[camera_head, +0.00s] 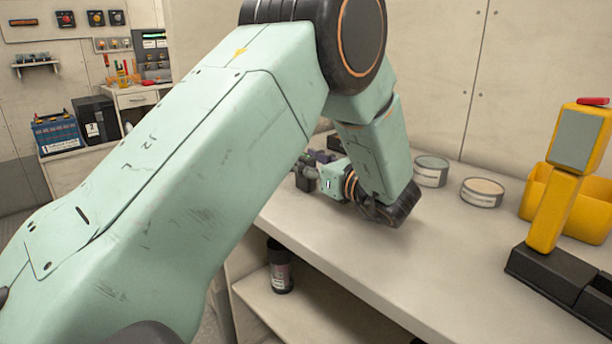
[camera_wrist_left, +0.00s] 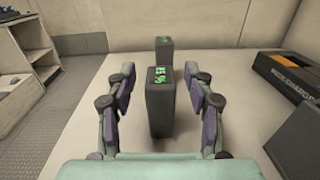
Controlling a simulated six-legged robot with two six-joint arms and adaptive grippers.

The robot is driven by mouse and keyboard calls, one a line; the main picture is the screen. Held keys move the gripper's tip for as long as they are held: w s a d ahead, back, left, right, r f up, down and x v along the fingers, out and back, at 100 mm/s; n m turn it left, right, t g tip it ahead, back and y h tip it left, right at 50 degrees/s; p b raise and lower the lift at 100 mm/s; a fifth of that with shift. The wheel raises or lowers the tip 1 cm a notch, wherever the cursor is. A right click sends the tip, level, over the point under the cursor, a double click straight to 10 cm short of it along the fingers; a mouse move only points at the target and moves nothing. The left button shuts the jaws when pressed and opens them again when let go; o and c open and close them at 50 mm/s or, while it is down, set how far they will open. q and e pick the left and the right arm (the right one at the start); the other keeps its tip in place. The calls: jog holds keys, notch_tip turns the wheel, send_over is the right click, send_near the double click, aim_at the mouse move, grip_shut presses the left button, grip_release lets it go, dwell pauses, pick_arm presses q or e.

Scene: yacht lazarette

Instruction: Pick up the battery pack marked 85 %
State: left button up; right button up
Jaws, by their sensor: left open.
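In the left wrist view a dark grey battery pack (camera_wrist_left: 159,112) stands upright on the bench, with green characters on its top that look like 85 %. My left gripper (camera_wrist_left: 160,78) is open, one finger on each side of this pack, with gaps on both sides. A second dark pack (camera_wrist_left: 164,52) with green characters, too small to read surely, stands behind it. In the head view my left gripper (camera_head: 312,168) is low over the bench, partly hidden by my own arm, which hides most of the packs. My right gripper is not in view.
A black box with an orange label (camera_wrist_left: 289,75) lies on the right in the wrist view. On the bench (camera_head: 420,260) stand two round tins (camera_head: 431,171) (camera_head: 482,193), a yellow bin (camera_head: 590,213) and a yellow device (camera_head: 555,205) on a black base. The bench's front middle is clear.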

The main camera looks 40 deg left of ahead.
pick_arm(q)
jog(key=shift+c, duration=0.3)
grip_shut()
dwell(0.3)
